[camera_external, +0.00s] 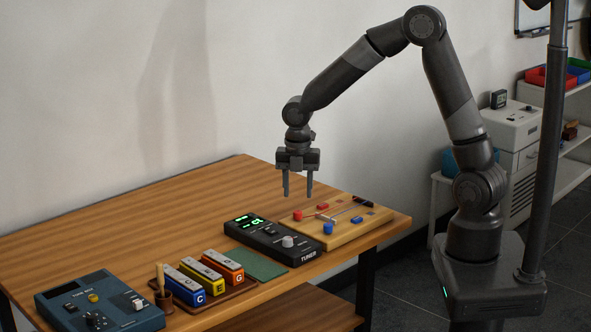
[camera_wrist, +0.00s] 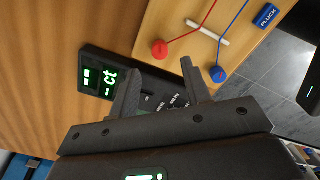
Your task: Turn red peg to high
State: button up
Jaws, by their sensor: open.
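The red peg (camera_external: 297,215) is a round knob on the left part of a light wooden string board (camera_external: 350,233). In the wrist view the red peg (camera_wrist: 160,50) lies beyond my fingertips, with a red string running from it. A blue peg (camera_external: 328,229) sits nearer the board's front edge and also shows in the wrist view (camera_wrist: 218,74). My gripper (camera_external: 298,194) is open and empty, pointing down above the board and tuner area. In the wrist view its fingers (camera_wrist: 160,78) are apart with nothing between them. The peg's turn marking cannot be read.
A black tuner (camera_external: 262,240) with a green display and a pale knob stands left of the board. A green mat (camera_external: 253,265), coloured chime bars (camera_external: 203,280) and a blue tone box (camera_external: 98,305) lie further left. The table's back is clear.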

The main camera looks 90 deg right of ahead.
aim_at(299, 213)
jog(key=shift+r, duration=2.55)
jog(key=s+a+r+m+t+h, duration=0.2)
jog(key=s+a+r+m+t, duration=0.1)
jog(key=s+a+r+m, duration=0.7)
jog(key=s+a+r+m+t+y, duration=0.2)
jog(key=s+a+r+m, duration=0.2)
jog(key=s, duration=0.7)
jog(key=shift+s+a+m+t, duration=0.15)
jog(key=shift+a+m+t, duration=0.15)
jog(key=shift+a+m, duration=1.2)
jog(key=shift+a+r, duration=0.1)
